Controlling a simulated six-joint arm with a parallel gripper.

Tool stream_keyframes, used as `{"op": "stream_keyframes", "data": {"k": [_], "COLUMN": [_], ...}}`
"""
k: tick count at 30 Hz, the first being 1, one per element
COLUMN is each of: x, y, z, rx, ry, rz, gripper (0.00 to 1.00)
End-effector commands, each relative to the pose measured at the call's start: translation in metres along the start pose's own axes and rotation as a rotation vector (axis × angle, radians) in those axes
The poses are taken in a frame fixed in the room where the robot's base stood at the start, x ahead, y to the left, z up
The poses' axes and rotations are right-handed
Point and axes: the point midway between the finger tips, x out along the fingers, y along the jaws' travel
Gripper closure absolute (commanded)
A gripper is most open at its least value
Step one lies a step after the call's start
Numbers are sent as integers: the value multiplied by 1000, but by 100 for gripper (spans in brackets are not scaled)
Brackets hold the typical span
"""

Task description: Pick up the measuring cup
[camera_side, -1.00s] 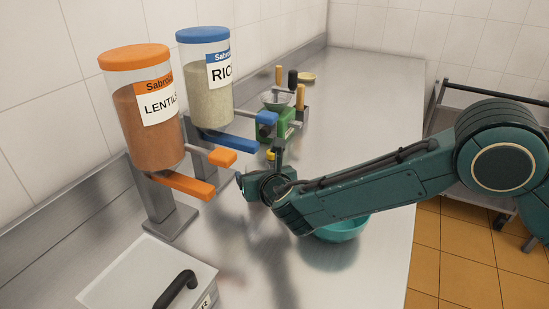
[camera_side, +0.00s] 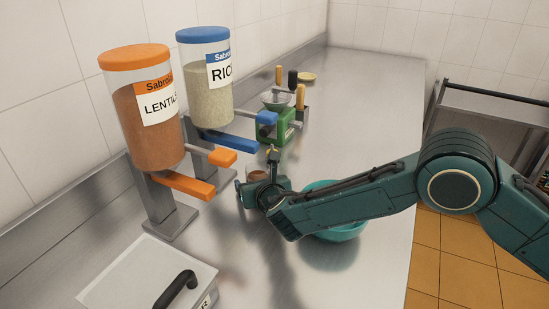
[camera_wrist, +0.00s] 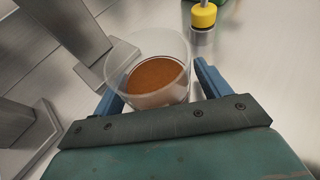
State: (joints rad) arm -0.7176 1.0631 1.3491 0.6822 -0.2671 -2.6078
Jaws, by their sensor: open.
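The measuring cup (camera_wrist: 150,75) is a clear cup with an orange-brown fill, most likely lentils, in its lower part. It stands upright on the steel counter in the wrist view. My gripper (camera_wrist: 160,84) is open, with one blue finger on each side of the cup and a visible gap at the right finger. In the side view the cup (camera_side: 256,173) shows only in part behind my gripper (camera_side: 256,180), low in front of the dispensers.
A lentil dispenser (camera_side: 150,112) and a rice dispenser (camera_side: 208,95) stand on the left. A teal bowl (camera_side: 335,230) sits beside my arm. A green scale-like device (camera_side: 277,127) is farther back.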

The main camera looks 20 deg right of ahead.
Motion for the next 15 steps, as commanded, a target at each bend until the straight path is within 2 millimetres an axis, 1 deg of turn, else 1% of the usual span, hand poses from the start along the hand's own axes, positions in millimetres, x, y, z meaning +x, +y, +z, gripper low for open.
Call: {"op": "stream_keyframes", "data": {"k": [14,15], "x": [0,0], "y": [0,0], "z": [0,0], "rx": [0,0], "ry": [0,0], "rz": [0,0], "gripper": [24,32]}}
